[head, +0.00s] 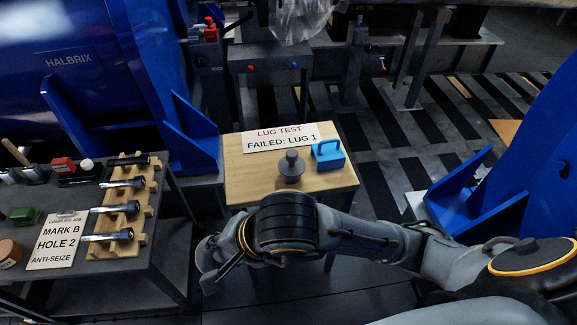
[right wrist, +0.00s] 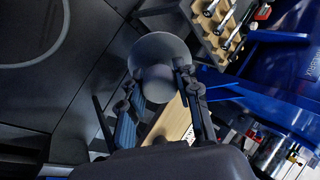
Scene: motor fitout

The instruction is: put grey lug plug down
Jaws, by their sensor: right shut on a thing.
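My right gripper (right wrist: 160,85) is shut on a grey round plug (right wrist: 157,52), its fingers on either side of it. In the head view the right arm reaches in from the right, and the gripper (head: 228,268) is low, in front of the small wooden table (head: 240,190). The held plug (head: 206,254) shows there only in part. Another dark grey knobbed plug (head: 291,168) stands upright on the table, apart from the gripper. My left gripper is in neither view.
A blue handled block (head: 328,155) and a "LUG TEST FAILED: LUG 1" sign (head: 280,137) are on the table. At left, a dark bench carries a wooden rack (head: 133,205) of bolts and a "MARK B HOLE 2" card (head: 57,241). Blue machine frames stand on both sides.

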